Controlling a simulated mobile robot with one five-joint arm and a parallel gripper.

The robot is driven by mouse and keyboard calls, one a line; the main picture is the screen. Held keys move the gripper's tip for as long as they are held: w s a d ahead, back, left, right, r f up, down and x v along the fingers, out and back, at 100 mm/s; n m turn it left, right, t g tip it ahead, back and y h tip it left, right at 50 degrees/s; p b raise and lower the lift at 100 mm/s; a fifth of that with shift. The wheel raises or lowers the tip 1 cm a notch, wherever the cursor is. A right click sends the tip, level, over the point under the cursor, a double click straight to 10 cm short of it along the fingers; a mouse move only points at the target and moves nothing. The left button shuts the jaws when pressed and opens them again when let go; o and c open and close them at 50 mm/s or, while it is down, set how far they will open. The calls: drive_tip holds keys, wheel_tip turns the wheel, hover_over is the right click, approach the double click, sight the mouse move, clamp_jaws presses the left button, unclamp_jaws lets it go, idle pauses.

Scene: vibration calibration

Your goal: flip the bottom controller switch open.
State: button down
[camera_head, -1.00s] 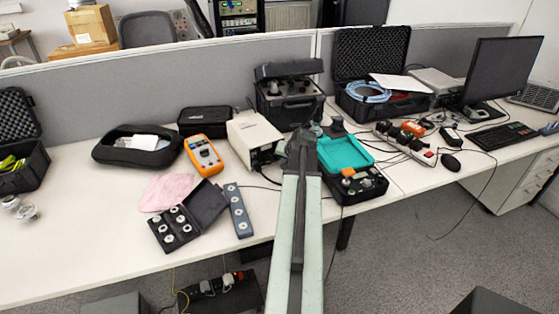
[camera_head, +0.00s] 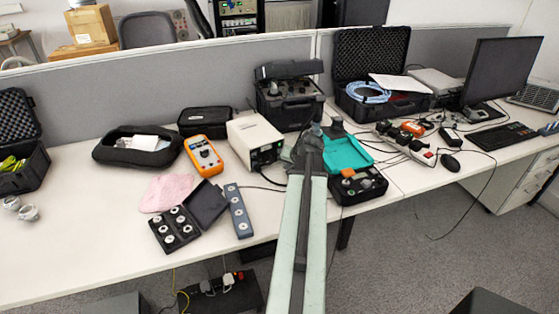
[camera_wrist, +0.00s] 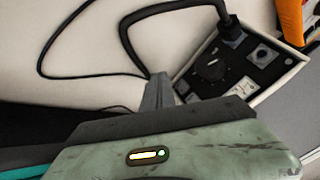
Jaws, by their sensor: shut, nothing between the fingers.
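The controller is a white box (camera_head: 254,134) on the desk, left of my arm in the head view. In the wrist view its dark front panel (camera_wrist: 225,88) shows at the upper right, with a round black knob (camera_wrist: 210,66) and several small square fittings. I cannot tell which fitting is the bottom switch or how it is set. My gripper (camera_wrist: 158,88) is shut and empty, its tips by the panel's left edge in the picture; contact is unclear. In the head view my gripper (camera_head: 314,132) is right of the controller, its fingers hard to make out.
A teal-lined case (camera_head: 347,153) is close on my arm's right. A black case (camera_head: 290,107) stands behind. An orange multimeter (camera_head: 203,154) lies left of the controller. A black cable (camera_wrist: 128,42) loops near my gripper in the wrist view.

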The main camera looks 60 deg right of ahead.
drive_tip(key=shift+s+a+r, duration=0.1)
drive_tip(key=shift+s+a, duration=0.25)
drive_tip(key=shift+s, duration=0.3)
drive_tip(key=shift+s+a+r, duration=0.1)
drive_tip(key=shift+s+a, duration=0.2)
drive_tip(key=shift+s, duration=0.35)
